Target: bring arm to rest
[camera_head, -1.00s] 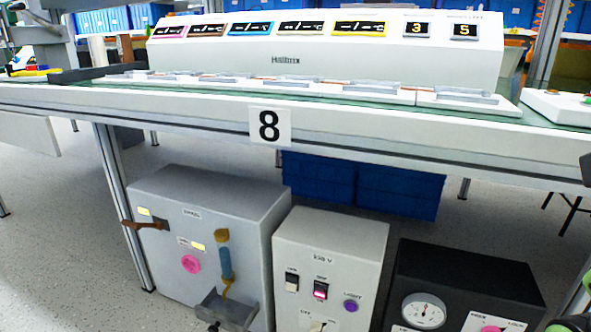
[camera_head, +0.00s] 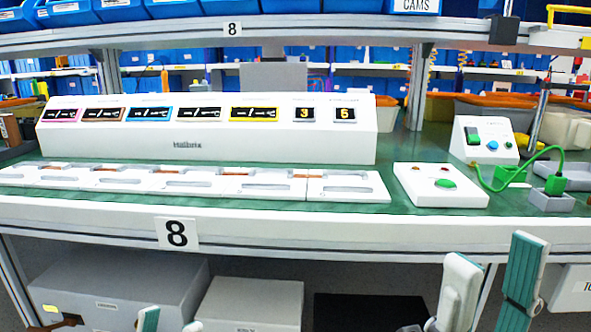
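My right gripper (camera_head: 492,282) is at the bottom right, in front of the table edge. Its two fingers, one white and one teal, stand upright and apart with nothing between them. My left gripper (camera_head: 172,323) shows only as two fingertips at the bottom edge, left of centre. They are apart and nothing shows between them; the rest is cut off. Both grippers appear clear of the boxes under the table. No rotary switch can be made out; the front faces of those boxes are mostly out of view.
The table (camera_head: 300,225) carries a white display console (camera_head: 215,150), flat white trays (camera_head: 345,188), a box with a green button (camera_head: 440,187) and a switch box with a green cable (camera_head: 483,135). Below stand a large grey box (camera_head: 130,280), a smaller box (camera_head: 250,300) and a black box (camera_head: 370,311).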

